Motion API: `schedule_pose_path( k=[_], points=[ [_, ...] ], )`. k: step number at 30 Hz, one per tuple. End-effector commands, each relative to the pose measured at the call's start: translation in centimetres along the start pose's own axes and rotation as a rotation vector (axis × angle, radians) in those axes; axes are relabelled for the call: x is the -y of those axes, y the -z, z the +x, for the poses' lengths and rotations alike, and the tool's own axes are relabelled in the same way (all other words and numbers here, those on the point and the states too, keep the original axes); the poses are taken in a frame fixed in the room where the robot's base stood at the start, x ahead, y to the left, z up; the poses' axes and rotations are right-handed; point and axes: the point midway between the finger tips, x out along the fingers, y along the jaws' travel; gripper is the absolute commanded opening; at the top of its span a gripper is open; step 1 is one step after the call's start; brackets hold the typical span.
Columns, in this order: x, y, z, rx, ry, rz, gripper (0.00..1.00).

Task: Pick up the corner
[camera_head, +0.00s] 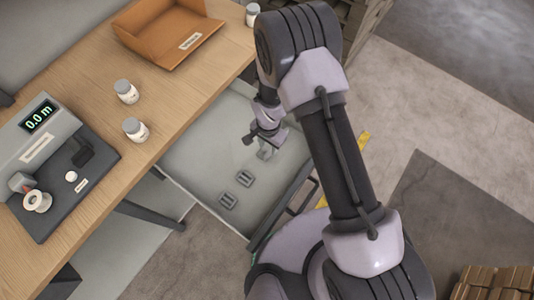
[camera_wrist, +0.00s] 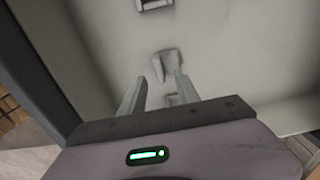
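A light grey angled piece, which looks like the corner (camera_head: 265,153), lies in the open drawer (camera_head: 205,150), partly hidden under my gripper (camera_head: 258,138). In the wrist view the corner (camera_wrist: 167,64) shows just beyond the fingertips of my gripper (camera_wrist: 160,80). The two fingers stand apart and nothing is clearly held between them. A further grey edge shows between the fingers, low down; I cannot tell whether it belongs to the same piece. My gripper is inside or just above the drawer; its exact height is unclear.
Two dark grey slotted pieces (camera_head: 245,178) lie nearer the drawer's front. The wooden bench (camera_head: 185,92) beside it holds white jars (camera_head: 135,129), an orange tray (camera_head: 160,38), and a device with a display (camera_head: 40,140). The drawer walls stand close around my gripper.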

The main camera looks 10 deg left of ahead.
Motion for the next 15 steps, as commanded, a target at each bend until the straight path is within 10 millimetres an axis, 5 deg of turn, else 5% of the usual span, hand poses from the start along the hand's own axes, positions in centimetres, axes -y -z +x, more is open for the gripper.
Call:
schedule_pose_path(
  k=[10,15],
  points=[
    [-0.3,0.2,5.3,0.001,-0.001,0.001,0.38],
    [-0.2,0.2,5.7,0.0,0.001,0.0,0.38]
  ],
)
